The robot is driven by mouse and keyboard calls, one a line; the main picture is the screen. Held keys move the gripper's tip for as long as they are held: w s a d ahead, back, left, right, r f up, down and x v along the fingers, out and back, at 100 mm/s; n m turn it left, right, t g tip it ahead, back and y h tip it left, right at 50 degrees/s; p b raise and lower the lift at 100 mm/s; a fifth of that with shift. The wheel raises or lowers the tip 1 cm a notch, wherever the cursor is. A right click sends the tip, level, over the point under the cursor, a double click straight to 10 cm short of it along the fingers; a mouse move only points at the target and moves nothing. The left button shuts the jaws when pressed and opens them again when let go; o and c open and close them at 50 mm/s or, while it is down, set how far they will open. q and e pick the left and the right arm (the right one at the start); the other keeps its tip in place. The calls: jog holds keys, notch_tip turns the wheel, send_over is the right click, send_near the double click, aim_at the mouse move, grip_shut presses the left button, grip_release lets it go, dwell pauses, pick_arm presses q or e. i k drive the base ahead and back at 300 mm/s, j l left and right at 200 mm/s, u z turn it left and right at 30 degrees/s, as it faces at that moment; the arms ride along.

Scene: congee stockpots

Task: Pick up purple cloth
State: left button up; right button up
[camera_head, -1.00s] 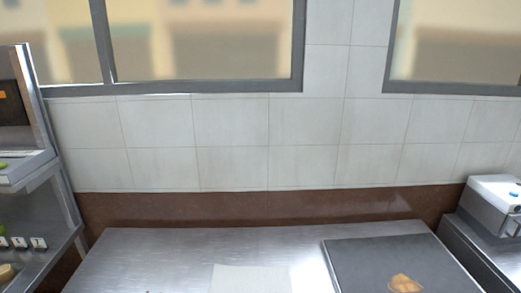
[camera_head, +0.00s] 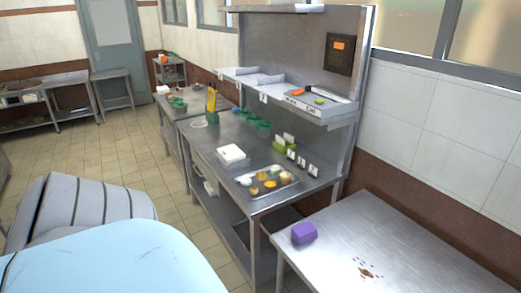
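The purple cloth (camera_head: 304,232) is a small, folded-looking bundle. It lies on the near left part of a bare steel table (camera_head: 405,245) at the lower right, close to that table's left edge. Nothing touches it. Neither of my grippers shows in the view, so I cannot see whether they hold anything.
A brown stain (camera_head: 368,270) marks the steel table right of the cloth. A steel counter (camera_head: 225,180) adjoins to the left, with a food tray (camera_head: 266,182), a white box (camera_head: 232,155) and green containers. A shelf unit (camera_head: 290,50) rises behind. The tiled floor (camera_head: 160,195) is open at left.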

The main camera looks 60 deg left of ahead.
aim_at(305, 232)
jog(key=u, duration=1.45)
jog(key=z, duration=2.2)
jog(key=u, duration=2.2)
jog(key=i+j, duration=0.25)
jog(key=j, duration=0.15)
jog(key=i+j, duration=0.25)
jog(key=j, duration=0.2)
